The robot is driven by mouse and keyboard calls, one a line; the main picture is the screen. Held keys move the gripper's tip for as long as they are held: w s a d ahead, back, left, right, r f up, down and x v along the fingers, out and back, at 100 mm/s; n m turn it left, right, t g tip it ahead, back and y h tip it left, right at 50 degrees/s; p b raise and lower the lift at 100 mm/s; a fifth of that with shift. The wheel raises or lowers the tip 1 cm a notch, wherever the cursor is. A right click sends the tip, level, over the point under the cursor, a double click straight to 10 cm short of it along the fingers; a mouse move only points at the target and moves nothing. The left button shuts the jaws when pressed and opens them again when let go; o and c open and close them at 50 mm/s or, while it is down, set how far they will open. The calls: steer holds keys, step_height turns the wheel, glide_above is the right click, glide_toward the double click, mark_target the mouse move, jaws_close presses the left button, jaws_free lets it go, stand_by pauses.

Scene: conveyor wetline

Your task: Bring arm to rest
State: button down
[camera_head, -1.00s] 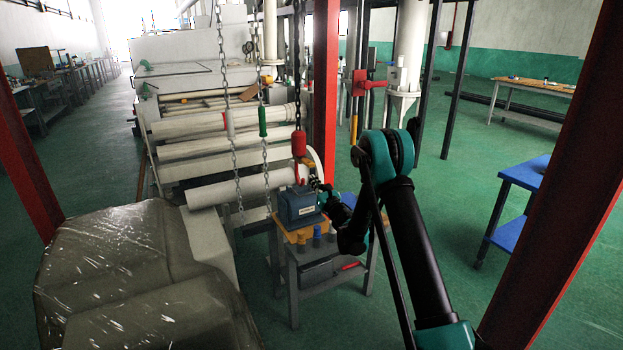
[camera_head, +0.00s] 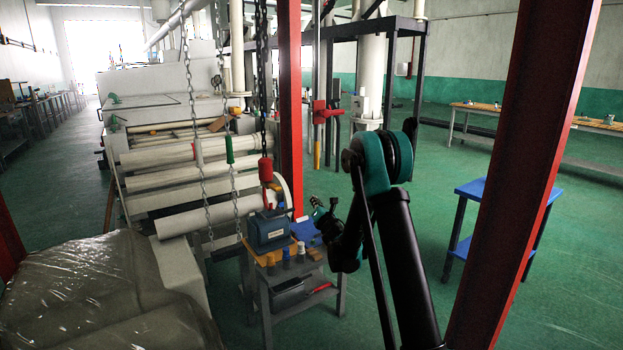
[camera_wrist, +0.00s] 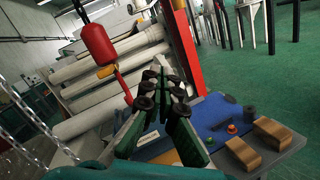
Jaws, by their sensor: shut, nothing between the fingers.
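My gripper (camera_head: 318,206) is up above the small work table (camera_head: 285,325), to the right of a blue box-shaped device (camera_head: 268,230), with a gap between them. In the wrist view its dark fingers (camera_wrist: 164,84) are together and hold nothing. My arm is bent, with its teal and black joint (camera_head: 382,160) high in the head view. Part of the gripper is small and hard to make out there.
A red hook block (camera_head: 266,169) hangs on a chain close to the device. Wooden blocks (camera_wrist: 270,132) and a blue surface (camera_wrist: 205,118) lie below the gripper. A red post (camera_head: 520,175) stands at the right. A blue table (camera_head: 470,190) stands behind it.

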steer(key=s+d+r+m+g+h, duration=0.1)
steer(key=s+d+m+g+h, duration=0.55)
steer(key=s+d+m, duration=1.25)
steer(key=s+f+m+g, duration=0.2)
steer(key=s+f+m, duration=0.1)
steer(key=s, duration=0.8)
steer(key=s+f+m+g, duration=0.3)
steer(key=s+m, duration=0.3)
steer(key=s, duration=0.5)
steer(key=s+f+m+g, duration=0.2)
steer(key=s+f+m, duration=0.2)
steer(key=s, duration=0.7)
steer(key=shift+f+m+y, duration=0.3)
steer(key=shift+y, duration=0.15)
